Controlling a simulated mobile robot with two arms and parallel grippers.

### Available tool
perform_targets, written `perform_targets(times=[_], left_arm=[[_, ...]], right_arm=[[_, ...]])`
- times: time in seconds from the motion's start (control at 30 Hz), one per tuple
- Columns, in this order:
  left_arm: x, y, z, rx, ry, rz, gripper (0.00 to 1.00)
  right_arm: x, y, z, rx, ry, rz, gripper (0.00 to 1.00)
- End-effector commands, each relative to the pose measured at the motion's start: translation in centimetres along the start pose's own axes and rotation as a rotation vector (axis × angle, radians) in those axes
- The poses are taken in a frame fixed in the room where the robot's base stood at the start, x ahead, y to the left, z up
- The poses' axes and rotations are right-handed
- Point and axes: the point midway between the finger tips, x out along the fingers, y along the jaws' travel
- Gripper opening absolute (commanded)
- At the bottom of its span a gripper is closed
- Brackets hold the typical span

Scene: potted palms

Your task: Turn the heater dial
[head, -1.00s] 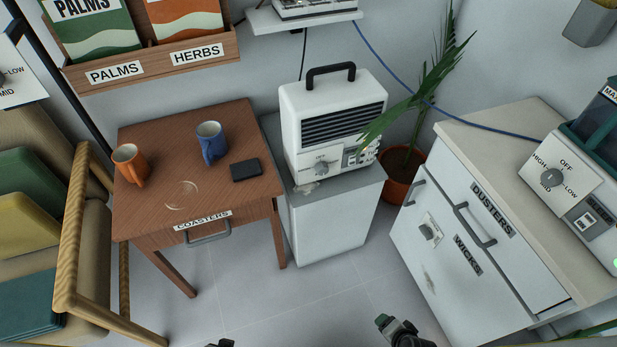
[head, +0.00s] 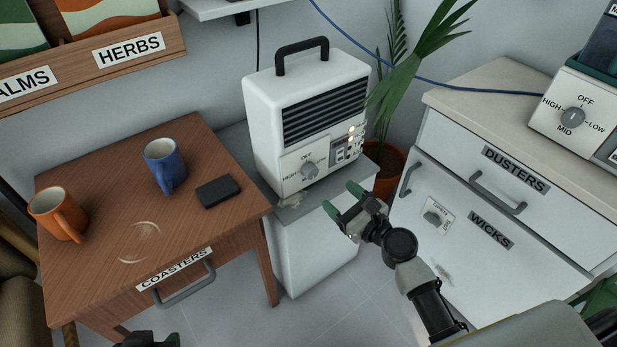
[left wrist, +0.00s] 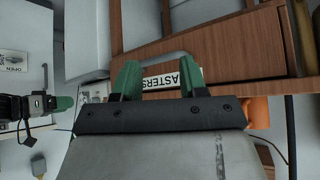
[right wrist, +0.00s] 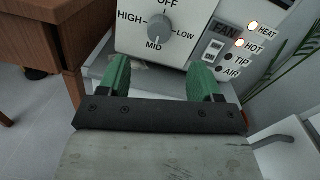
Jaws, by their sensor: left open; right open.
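The white heater (head: 306,120) stands on a low grey-white cabinet, with a black handle on top and dark vents. Its grey dial (head: 309,171) sits low on the front, on a plate reading OFF, HIGH, LOW and MID. The dial (right wrist: 160,27) also shows at the top of the right wrist view, beside a FAN switch and lit HEAT and HOT lamps. My right gripper (head: 342,198) is open and empty, in front of and below the dial, apart from it. My left gripper (left wrist: 162,80) is open and empty, facing the COASTERS drawer; only its top shows at the head view's bottom edge.
A wooden table (head: 100,180) at left holds an orange mug (head: 55,212), a blue mug (head: 164,165) and a dark flat box (head: 218,191). A potted palm (head: 388,170) stands right of the heater. A white cabinet (head: 455,200) is at right, with another dial unit (head: 575,118) on top.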

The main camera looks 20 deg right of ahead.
Motion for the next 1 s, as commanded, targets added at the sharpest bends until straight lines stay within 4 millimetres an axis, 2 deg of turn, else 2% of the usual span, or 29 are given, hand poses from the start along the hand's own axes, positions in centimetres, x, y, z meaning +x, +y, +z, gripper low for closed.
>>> perform_targets(times=[0.3,0.5,0.67,0.9,0.93,1.0], left_arm=[[0.3,0.1,-0.9,0.001,0.061,0.003,0.43],[0.6,0.3,-2.2,0.003,0.149,0.008,0.43],[0.6,0.4,-2.8,0.004,0.184,0.010,0.43],[0.6,0.4,-2.9,0.004,0.189,0.010,0.43],[0.6,0.4,-2.9,0.004,0.189,0.010,0.43],[0.6,0.4,-2.9,0.004,0.188,0.010,0.43]], right_arm=[[6.1,0.0,0.0,-0.003,-0.001,0.000,0.64],[8.7,0.0,-0.1,-0.003,0.001,0.000,0.64],[9.6,0.1,-0.1,-0.004,0.003,0.000,0.64],[9.6,0.1,-0.1,-0.005,0.003,0.000,0.64],[9.6,0.1,-0.1,-0.005,0.003,0.000,0.63],[9.6,0.1,-0.1,-0.005,0.003,0.000,0.52]])
